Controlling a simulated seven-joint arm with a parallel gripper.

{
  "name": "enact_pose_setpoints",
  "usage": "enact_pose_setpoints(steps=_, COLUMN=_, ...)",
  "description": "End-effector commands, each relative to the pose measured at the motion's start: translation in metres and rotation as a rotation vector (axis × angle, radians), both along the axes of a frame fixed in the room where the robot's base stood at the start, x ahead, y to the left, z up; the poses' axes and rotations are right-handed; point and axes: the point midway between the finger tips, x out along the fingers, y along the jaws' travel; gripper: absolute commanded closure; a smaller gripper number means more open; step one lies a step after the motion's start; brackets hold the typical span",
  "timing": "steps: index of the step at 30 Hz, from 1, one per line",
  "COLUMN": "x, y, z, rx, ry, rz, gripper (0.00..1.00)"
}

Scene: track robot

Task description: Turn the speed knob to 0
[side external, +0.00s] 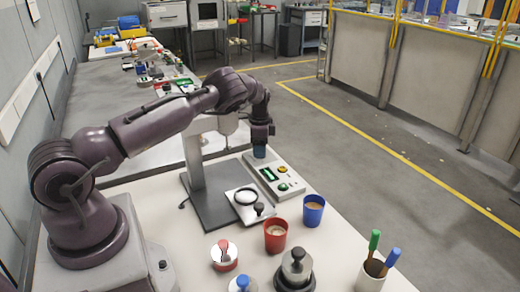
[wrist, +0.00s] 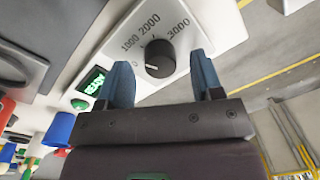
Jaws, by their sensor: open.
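The black speed knob (wrist: 159,58) sits on a pale panel (wrist: 205,20) with a dial marked 0, 1000, 2000 and 3000. A pale mark shows at the lower left of the knob's face, on the side of the 0. I cannot tell the exact setting. My gripper (wrist: 161,66) is open, with one blue finger on each side of the knob and visible gaps. In the side view my gripper (side external: 261,153) points down over the far end of the control box (side external: 292,191) and hides the knob.
A green display (wrist: 92,84) and a green button (wrist: 79,104) are on the same panel. A stand (side external: 215,208) is beside the box. A red cup (side external: 275,237) and a blue cup (side external: 313,211) stand near its front end. The floor at right is clear.

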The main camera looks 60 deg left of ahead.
Motion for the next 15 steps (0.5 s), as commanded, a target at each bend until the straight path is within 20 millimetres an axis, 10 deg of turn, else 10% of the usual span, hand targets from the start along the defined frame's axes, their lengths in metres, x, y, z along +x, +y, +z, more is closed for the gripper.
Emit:
enact_pose_setpoints(steps=13, x=0.0000, y=0.0007, z=-0.0116, rx=0.000, ry=0.000, rz=0.000, gripper=0.40)
enact_pose_setpoints(steps=15, x=0.0000, y=0.0007, z=-0.0115, rx=0.000, ry=0.000, rz=0.001, gripper=0.56)
